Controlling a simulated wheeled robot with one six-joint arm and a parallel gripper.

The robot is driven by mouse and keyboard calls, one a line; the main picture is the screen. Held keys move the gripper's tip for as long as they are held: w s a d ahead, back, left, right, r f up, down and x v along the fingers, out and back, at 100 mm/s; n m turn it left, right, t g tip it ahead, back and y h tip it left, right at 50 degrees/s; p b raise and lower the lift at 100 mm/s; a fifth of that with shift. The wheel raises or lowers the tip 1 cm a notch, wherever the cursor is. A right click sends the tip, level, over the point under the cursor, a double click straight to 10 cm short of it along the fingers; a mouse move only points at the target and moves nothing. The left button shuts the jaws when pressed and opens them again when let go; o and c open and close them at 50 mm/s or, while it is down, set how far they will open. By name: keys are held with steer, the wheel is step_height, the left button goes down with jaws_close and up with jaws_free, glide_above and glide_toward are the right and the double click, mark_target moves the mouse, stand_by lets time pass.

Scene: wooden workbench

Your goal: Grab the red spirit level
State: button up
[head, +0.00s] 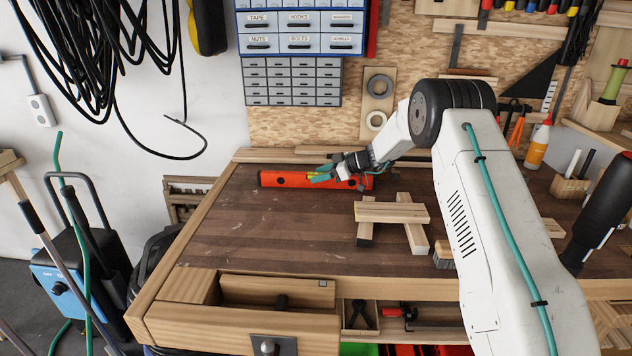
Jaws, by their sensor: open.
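The red spirit level (285,179) lies along the back of the wooden workbench (262,225), left of the picture's middle. It is long and bright red, with dark round spots on its face. My gripper (322,176) is at the level's middle, in front of it in this view, and hides part of it. The gripper is open. I cannot tell whether its fingers touch the level or straddle it. The level's right end shows just past my wrist.
Stacked wood blocks (392,212) stand on the bench right of centre, near my forearm. An orange-and-white bottle (538,145) stands at the back right. A blue drawer cabinet (300,32) hangs on the wall behind. The bench's left half is clear.

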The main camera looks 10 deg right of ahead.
steer(key=shift+w+a+f, duration=0.1)
steer(key=shift+a, duration=0.05)
steer(key=shift+c, duration=0.3)
jaws_close()
